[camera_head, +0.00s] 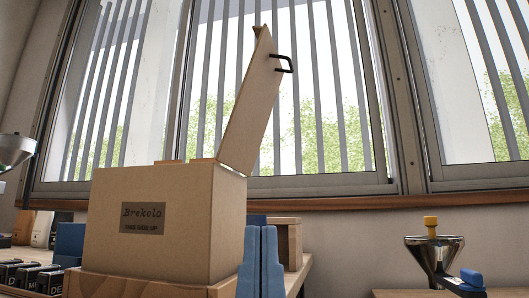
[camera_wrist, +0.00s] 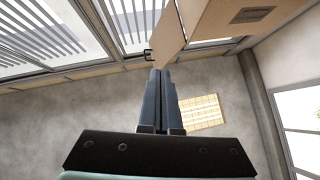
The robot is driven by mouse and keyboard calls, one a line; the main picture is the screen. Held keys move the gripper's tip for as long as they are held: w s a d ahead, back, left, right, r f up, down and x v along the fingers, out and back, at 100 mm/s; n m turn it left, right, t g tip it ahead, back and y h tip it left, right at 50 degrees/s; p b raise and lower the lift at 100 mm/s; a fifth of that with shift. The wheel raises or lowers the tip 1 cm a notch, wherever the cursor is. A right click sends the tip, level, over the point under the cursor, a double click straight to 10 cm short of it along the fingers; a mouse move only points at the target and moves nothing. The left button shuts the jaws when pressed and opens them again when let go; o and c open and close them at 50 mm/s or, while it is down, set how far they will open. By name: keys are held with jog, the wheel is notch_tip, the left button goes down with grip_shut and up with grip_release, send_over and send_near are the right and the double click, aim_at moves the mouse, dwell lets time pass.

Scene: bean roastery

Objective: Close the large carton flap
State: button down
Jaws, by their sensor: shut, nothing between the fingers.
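The brown carton (camera_head: 165,225), with a "Brekolo" label, stands on a wooden base in the head view. Its large flap (camera_head: 252,105) stands up from the right side, tilted a little to the right, with a black handle (camera_head: 285,64) near its top. My gripper (camera_head: 264,235) is shut and empty at the carton's right side, below the flap. In the wrist view my gripper (camera_wrist: 160,72) points toward the flap (camera_wrist: 160,25) and its handle (camera_wrist: 148,54); I cannot tell whether it touches them. Part of the carton (camera_wrist: 230,20) shows at the upper right.
A wooden box (camera_head: 288,240) stands behind my gripper. A metal funnel (camera_head: 434,255) is at the lower right, and small dark labelled blocks (camera_head: 30,275) are at the lower left. Barred windows and a wooden sill (camera_head: 400,202) lie behind. The air right of the flap is clear.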

jog(key=w+d+r+m+g+p, duration=0.25)
jog(key=r+p, duration=0.45)
jog(key=p, duration=1)
jog(key=w+d+r+m+g+p, duration=0.2)
jog(key=r+m+p, duration=0.35)
jog(key=p, duration=1.05)
jog(key=w+d+r+m+g+p, duration=0.25)
jog(key=r+p, duration=0.65)
jog(key=p, duration=0.8)
jog(key=s+d+r+m+g+h+p, duration=0.1)
jog(key=s+d+r+m+g+p, duration=0.35)
jog(key=p, duration=1.55)
jog(key=w+a+t+p, duration=0.1)
jog(key=w+a+p, duration=0.4)
jog(key=w, duration=0.5)
jog(key=shift+w+a+r+p, duration=0.2)
jog(key=shift+a+p, duration=0.05)
jog(key=shift+p, duration=0.2)
jog(key=shift+r+t, duration=0.15)
jog(key=shift+t, duration=0.1)
